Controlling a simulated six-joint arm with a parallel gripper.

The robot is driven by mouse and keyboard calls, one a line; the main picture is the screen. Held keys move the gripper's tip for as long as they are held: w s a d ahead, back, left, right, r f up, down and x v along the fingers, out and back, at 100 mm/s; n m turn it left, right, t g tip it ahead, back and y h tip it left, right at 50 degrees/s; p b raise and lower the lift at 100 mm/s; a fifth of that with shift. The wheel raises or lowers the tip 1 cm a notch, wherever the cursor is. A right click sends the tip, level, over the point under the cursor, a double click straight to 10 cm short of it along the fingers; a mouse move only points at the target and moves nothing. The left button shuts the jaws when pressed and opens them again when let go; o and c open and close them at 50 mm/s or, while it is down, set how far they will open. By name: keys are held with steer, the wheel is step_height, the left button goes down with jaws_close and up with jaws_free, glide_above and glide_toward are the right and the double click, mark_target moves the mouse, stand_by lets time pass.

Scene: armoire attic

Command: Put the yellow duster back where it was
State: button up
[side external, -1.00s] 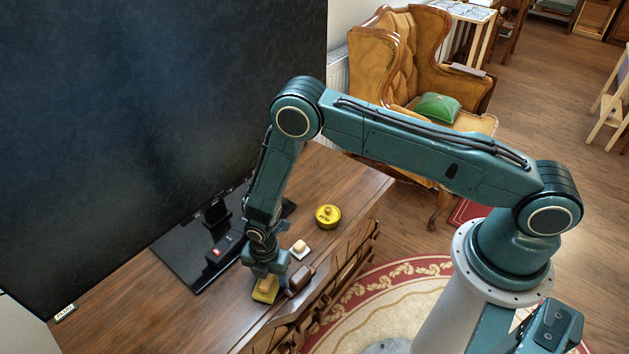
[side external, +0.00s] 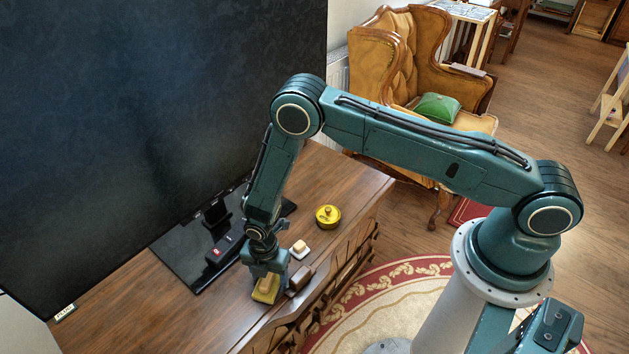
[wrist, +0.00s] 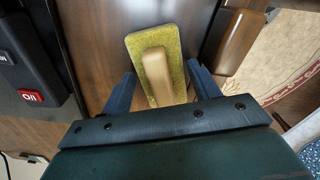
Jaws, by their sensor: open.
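The yellow duster (side external: 265,290) lies on the wooden cabinet top near its front edge. In the wrist view the duster (wrist: 175,48) is a yellow fuzzy pad with a tan wooden handle (wrist: 155,76) on top. My gripper (side external: 266,280) is directly over the duster, pointing down. In the wrist view its two blue fingers (wrist: 163,85) are open, one on each side of the duster, with visible gaps. The duster's near end is hidden behind the gripper body.
A white dish with a cream block (side external: 300,249) and a yellow round tin (side external: 328,216) sit farther back. A black device with a red switch (side external: 220,250) lies left on the screen's black base (side external: 184,262).

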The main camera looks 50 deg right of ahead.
step_height(320, 180, up, 12)
steer(key=shift+f, duration=0.2)
stand_by(0.4)
stand_by(0.5)
step_height(320, 180, up, 16)
steer(key=m+t, duration=0.1)
steer(key=m, duration=0.4)
glide_above(269, 274)
steer(key=d, duration=0.5)
steer(key=s+d+r+m+t, duration=0.1)
steer(key=s+d+r+m, duration=0.15)
steer(key=r, duration=0.35)
steer(key=s+d+r+m+t, duration=0.1)
steer(key=s+d+r+m, duration=0.15)
steer(key=r, duration=0.45)
steer(key=s+d+r+m+t, duration=0.1)
steer(key=s+d+r+m, duration=0.1)
steer(key=s, duration=0.4)
steer(key=s+d+r+m, duration=0.2)
steer(key=s+r+m, duration=0.2)
steer(key=s+m, duration=0.2)
steer(key=s+d+r+m+t, duration=0.1)
steer(key=s+d+r+m, duration=0.2)
steer(key=s, duration=0.5)
steer(key=shift+r+m+t, duration=0.25)
steer(key=shift+m+t, duration=0.05)
steer(key=shift+m, duration=0.4)
